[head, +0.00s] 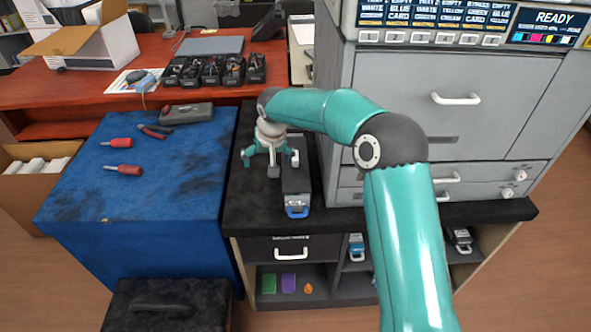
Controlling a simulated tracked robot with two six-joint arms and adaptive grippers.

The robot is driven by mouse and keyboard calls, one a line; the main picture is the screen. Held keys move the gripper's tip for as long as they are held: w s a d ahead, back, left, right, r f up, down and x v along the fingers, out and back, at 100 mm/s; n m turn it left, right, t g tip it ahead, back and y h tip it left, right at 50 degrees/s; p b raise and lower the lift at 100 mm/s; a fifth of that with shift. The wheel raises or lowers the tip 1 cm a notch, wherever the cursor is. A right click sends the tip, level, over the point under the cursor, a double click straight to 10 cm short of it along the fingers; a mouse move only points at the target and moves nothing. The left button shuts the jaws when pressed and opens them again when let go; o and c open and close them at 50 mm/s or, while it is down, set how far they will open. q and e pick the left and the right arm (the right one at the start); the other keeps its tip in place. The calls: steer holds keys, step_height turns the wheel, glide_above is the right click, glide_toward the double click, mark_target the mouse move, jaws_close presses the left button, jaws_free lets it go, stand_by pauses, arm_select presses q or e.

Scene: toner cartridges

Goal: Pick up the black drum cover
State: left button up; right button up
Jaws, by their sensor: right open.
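My right gripper (271,165) is open, pointing down over the black counter top (262,205) beside the grey printer. A long dark unit with a blue front handle (296,186) lies on the counter, just right of the gripper and partly behind its right finger. This unit may carry the black drum cover, but I cannot tell the cover apart from the dark counter. The gripper holds nothing that I can see. Whether its fingers touch the unit is unclear. My left gripper is not in view.
The large grey printer (395,90) stands close on the right. A blue-covered table (160,195) on the left holds red-handled screwdrivers (122,170), pliers and a grey case (187,114). Shelves below the counter hold small items.

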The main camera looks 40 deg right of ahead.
steer(key=m+h, duration=0.1)
steer(key=h, duration=0.1)
glide_toward(295, 160)
steer(key=w+f, duration=0.1)
steer(key=f, duration=0.1)
steer(key=w+d+f, duration=0.1)
steer(key=f, duration=0.1)
steer(key=w+d+f, duration=0.1)
steer(key=w+f, duration=0.1)
steer(key=shift+w+d+f, duration=0.1)
steer(key=shift+d+f, duration=0.1)
steer(key=shift+d, duration=0.05)
steer(key=shift+p+x, duration=0.6)
steer(key=shift+x, duration=2.45)
steer(key=c, duration=1)
